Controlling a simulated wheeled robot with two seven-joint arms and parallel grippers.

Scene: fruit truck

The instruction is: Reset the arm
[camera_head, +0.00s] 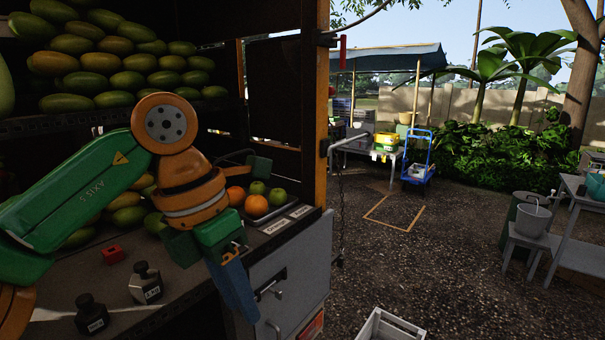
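My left arm (85,200), green and orange, comes in from the left and bends over the truck's counter. Its wrist end points down, with the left gripper (236,288) at the counter's front right edge, above the grey drawer front. The gripper shows edge-on as a bluish-grey shape, so I cannot tell if its fingers are open or shut. I see no object clearly held in it. My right arm and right gripper are not in view.
Oranges (256,205) and green apples (277,197) sit in a tray behind the wrist. Dark weights (145,284) and a red block (112,253) stand on the counter. Mangoes (120,60) fill the shelf above. A white crate (388,328) is at bottom centre; open gravel lies right.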

